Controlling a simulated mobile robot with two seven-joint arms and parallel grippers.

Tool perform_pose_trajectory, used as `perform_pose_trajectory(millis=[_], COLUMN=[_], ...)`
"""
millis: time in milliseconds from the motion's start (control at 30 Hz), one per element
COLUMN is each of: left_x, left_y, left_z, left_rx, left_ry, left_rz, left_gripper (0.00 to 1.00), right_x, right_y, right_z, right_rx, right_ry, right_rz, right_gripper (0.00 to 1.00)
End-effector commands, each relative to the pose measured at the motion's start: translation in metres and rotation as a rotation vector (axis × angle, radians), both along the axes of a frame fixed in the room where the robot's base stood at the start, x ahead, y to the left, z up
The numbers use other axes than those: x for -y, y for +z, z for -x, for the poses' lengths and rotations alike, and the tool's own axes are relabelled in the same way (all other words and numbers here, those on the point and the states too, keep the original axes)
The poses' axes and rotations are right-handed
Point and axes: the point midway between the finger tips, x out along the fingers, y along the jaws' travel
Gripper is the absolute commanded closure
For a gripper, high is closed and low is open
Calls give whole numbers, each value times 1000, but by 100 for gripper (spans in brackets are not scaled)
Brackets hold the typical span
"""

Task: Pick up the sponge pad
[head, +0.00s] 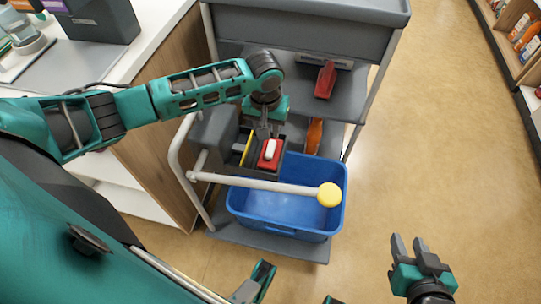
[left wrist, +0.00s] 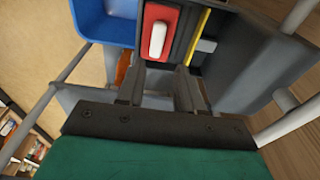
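A red pad-like block with a white grip on top (head: 269,153) sits in a dark tray (head: 249,161) on the grey cart. It also shows in the left wrist view (left wrist: 168,20). A thin yellow strip (left wrist: 200,36) and a small grey piece (left wrist: 207,46) lie beside it; I cannot tell for certain which is the sponge pad. My left gripper (head: 263,134) is just above the tray, beside the red block, its fingers pointing down. In the left wrist view its two fingers (left wrist: 163,88) are apart with nothing between them. My right gripper (head: 409,246) is open and empty over the floor.
A blue tub (head: 285,229) stands low on the cart (head: 308,40). A red-handled item (head: 326,80) and an orange item (head: 314,136) are on the cart.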

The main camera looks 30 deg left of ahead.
Motion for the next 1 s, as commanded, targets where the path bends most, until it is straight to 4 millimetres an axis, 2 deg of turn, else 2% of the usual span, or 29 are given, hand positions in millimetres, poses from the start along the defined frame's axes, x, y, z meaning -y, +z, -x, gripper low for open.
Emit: perform_pose_trajectory(millis=[33, 133, 433, 700, 1000], left_x=[0, 0, 0, 1, 1], left_y=[-15, -32, -58, -97, -101], left_z=[-1, -3, -7, -12, -13], left_rx=[-1, 0, 2, 1, 4], left_ry=[1, -1, -3, -2, -3], left_rz=[-1, 0, 1, 1, 2], left_gripper=[64, 64, 64, 64, 64], right_x=[-1, -3, -3, -4, -4], right_y=[-5, -8, -18, -39, -39], right_z=[-1, -1, -1, -1, -1], right_rx=[1, 1, 1, -2, -1], right_ry=[2, 5, 4, -1, -2], right_rz=[-3, -6, -7, -12, -12], right_gripper=[62, 62, 62, 62, 62])
